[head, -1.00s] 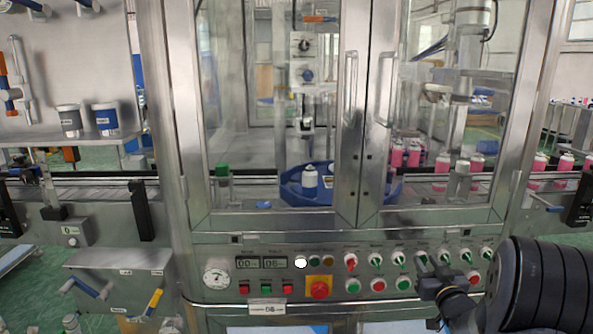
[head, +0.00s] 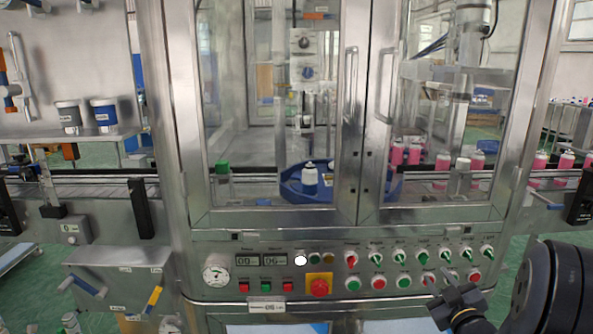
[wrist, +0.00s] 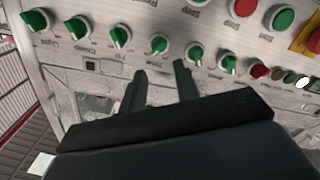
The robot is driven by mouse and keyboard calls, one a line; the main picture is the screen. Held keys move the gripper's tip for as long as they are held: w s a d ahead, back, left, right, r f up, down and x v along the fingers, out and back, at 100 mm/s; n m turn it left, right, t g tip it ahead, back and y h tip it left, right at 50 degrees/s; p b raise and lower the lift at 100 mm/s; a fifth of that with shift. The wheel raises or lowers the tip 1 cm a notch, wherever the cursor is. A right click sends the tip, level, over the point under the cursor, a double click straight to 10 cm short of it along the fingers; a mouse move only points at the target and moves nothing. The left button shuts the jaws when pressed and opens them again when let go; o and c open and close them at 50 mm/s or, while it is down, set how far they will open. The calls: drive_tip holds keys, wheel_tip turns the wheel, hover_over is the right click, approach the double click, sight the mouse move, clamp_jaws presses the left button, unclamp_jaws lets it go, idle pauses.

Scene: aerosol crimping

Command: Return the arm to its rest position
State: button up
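My gripper (head: 452,290) is at the lower right of the head view, in front of the right part of the control panel (head: 210,246). In the wrist view my gripper (wrist: 160,82) shows two dark fingers, apart, with nothing between them. The fingertips point toward the panel, near a row of green knobs (wrist: 158,44). I cannot tell the exact distance between fingertips and panel. My dark arm fills the lower right corner of the head view.
The panel carries a red emergency button (head: 319,287) on yellow and several push buttons. Above it are closed glass doors with long handles (head: 351,85). A blue-and-white can (head: 310,182) stands on a blue turntable (head: 291,190) inside. Pink cans (head: 442,162) stand on the right.

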drive_tip(key=s, duration=0.3)
drive_tip(key=shift+s, duration=0.1)
idle(0.3)
